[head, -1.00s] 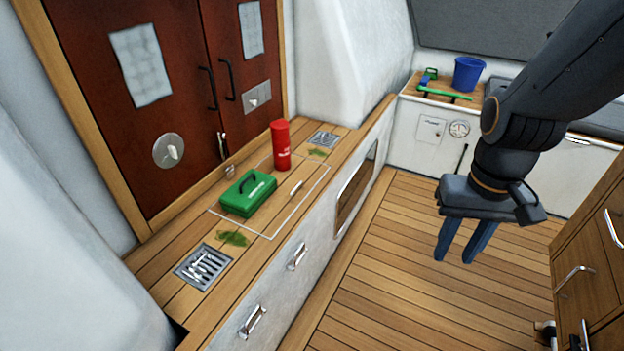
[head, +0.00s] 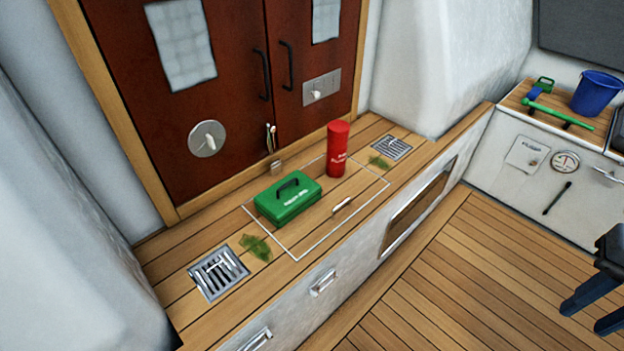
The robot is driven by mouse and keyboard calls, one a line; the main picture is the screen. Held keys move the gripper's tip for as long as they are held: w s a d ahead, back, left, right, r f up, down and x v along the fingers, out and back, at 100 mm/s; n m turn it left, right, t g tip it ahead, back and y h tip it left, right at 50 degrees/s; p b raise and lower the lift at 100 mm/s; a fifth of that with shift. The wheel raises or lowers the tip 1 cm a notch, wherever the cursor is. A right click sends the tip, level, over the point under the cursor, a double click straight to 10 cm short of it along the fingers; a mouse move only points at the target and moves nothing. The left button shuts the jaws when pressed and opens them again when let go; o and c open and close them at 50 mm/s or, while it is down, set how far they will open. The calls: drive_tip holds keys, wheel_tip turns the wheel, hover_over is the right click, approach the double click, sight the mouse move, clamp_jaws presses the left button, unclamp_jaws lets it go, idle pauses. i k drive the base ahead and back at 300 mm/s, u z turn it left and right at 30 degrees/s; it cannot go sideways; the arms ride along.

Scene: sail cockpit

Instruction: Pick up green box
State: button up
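My gripper (head: 585,318) is at the right edge of the head view, partly cut off by the frame. Its two dark fingers are apart with nothing visible between them. It is over the floor side, well to the right of the green box and not touching it.
A red cylinder (head: 337,149) stands upright just right of the box. Metal grates (head: 218,272) and green smears lie on the bench. Red-brown doors (head: 170,110) rise behind. A blue bucket (head: 597,92) stands at the far right. The plank floor (head: 430,290) is clear.

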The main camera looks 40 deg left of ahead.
sight(280, 203)
drive_tip(key=u, duration=0.05)
drive_tip(key=i, duration=1.2)
drive_tip(key=u, duration=2.75)
drive_tip(key=i, duration=0.5)
drive_tip(key=z, duration=0.1)
